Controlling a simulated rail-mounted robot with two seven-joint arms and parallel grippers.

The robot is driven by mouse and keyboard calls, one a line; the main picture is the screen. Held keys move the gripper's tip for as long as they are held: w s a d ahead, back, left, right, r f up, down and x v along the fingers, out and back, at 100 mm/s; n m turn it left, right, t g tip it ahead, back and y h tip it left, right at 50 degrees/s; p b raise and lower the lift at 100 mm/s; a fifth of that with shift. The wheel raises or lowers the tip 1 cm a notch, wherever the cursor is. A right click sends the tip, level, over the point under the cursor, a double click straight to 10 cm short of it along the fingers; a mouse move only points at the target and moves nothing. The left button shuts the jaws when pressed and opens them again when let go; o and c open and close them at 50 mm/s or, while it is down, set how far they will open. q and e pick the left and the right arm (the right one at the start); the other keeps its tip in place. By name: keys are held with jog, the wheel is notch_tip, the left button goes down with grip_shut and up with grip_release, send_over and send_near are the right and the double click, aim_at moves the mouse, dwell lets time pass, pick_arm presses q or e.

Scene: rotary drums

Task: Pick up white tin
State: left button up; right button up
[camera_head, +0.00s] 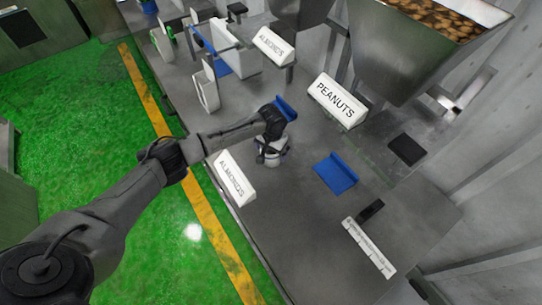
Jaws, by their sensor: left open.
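My left arm comes in from the lower left, and its gripper (268,151) is over the metal table, beside the sign reading ALMONDS. The gripper is open. A small white rounded thing, likely the white tin (273,160), shows right under and between the fingers. The gripper hides much of it, and I cannot tell whether the fingers touch it. My right gripper is not in view.
An ALMONDS sign (235,178) stands at the table's front edge, close to the gripper. A PEANUTS sign (337,101) is under a hopper (400,55) of nuts. A blue scoop-like piece (336,174) and a white strip (369,248) lie to the right. Table between them is clear.

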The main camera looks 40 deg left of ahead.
pick_arm(q)
jog(key=shift+f, duration=0.25)
